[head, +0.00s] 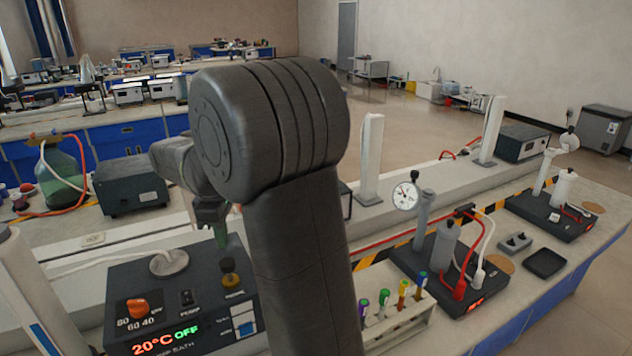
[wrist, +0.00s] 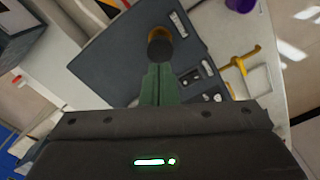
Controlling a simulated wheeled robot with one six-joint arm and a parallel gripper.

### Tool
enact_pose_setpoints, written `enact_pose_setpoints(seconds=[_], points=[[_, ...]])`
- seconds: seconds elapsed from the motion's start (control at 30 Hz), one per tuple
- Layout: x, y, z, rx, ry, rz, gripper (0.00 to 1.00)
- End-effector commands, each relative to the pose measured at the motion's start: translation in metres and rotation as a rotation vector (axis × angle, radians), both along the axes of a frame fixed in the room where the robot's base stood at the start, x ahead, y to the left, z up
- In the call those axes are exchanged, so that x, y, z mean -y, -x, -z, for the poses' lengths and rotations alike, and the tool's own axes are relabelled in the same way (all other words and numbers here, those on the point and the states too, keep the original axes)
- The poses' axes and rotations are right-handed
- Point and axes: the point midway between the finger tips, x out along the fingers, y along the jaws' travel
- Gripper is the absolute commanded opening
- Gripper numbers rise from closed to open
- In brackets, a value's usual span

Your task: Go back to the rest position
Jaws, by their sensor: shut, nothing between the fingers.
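My gripper (head: 221,238) is up in front of the bath unit, partly hidden by my own large dark arm. Its green fingers also show in the wrist view (wrist: 158,84), closed together with nothing between them. The dark bath unit (head: 125,285) has a display reading 20°C OFF, an orange dial (head: 137,308) and a black-topped brass knob (head: 229,270). The fingertips are near this knob, which also shows just past them in the wrist view (wrist: 160,46). I cannot tell whether they touch it.
A rack of colored-cap tubes (head: 400,318) stands right of my arm. Behind it are a dial gauge (head: 405,195) and a dark apparatus with red and white hoses (head: 455,262). A grey box (head: 130,187) and a green bottle (head: 62,180) stand at left.

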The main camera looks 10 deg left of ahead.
Motion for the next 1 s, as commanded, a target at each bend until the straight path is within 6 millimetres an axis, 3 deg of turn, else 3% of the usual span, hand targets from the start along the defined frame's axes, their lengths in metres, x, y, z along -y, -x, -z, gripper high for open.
enact_pose_setpoints(seconds=[0.2,0.3,1.0], points=[[0.001,0.001,0.036,-0.003,0.002,0.0,0.0],[0.0,0.0,0.044,-0.001,0.001,0.0,0.0],[0.006,-0.001,0.053,0.002,-0.004,0.016,0.0]])
